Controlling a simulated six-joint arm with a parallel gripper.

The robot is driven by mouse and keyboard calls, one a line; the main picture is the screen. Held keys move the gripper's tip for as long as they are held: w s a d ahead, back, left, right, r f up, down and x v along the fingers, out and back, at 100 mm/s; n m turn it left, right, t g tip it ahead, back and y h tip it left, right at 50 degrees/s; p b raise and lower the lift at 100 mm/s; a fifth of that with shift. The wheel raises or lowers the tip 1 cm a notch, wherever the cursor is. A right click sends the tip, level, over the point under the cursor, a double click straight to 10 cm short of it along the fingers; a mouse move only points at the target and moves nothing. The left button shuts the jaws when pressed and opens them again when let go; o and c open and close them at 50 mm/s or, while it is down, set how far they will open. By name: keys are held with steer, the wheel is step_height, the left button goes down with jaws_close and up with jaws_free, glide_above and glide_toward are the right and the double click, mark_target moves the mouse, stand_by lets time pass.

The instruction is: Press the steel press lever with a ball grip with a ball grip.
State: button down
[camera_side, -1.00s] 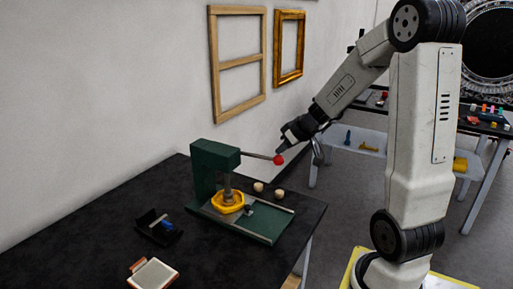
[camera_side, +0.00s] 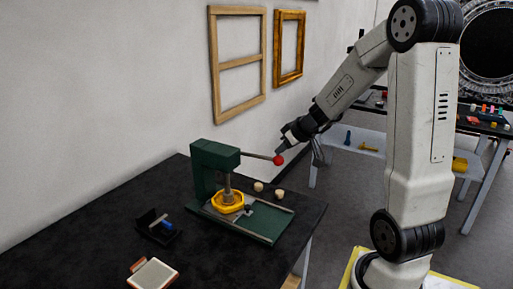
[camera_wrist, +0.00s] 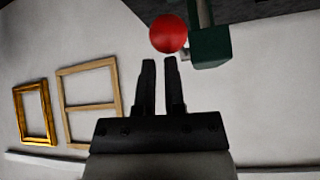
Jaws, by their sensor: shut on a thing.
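The green press (camera_side: 215,155) stands on the black table, with a steel lever (camera_side: 257,156) reaching right from its head, close to level. The lever ends in a red ball grip (camera_side: 278,160), which also shows in the wrist view (camera_wrist: 169,33) just beyond my fingertips. My gripper (camera_side: 282,151) is at the ball from above and right. In the wrist view my fingers (camera_wrist: 159,60) are nearly together, with a narrow gap, their tips against the ball's near edge. The exact contact is hard to see. A yellow piece (camera_side: 228,202) sits under the press ram.
Two frames (camera_side: 289,48) hang on the wall. The table's left part is clear.

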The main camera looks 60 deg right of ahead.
steer(key=shift+s+a+f, duration=0.1)
steer(key=shift+a+f, duration=0.05)
steer(key=shift+f, duration=0.05)
step_height(320, 180, up, 4)
steer(key=w+d, duration=0.1)
steer(key=s, duration=0.9)
steer(key=shift+s+a, duration=0.3)
steer(key=shift+a, duration=0.1)
steer(key=a+f+g, duration=0.1)
steer(key=a+f, duration=0.3)
steer(key=a, duration=0.4)
steer(key=w+a+f+n+g, duration=0.1)
steer(key=a+f, duration=0.3)
steer(key=a, duration=0.4)
steer(key=w+a+f+n+g+y, duration=0.1)
steer(key=a+f+g, duration=0.2)
steer(key=a, duration=0.5)
steer(key=shift+a+f, duration=0.35)
steer(key=shift+f, duration=0.05)
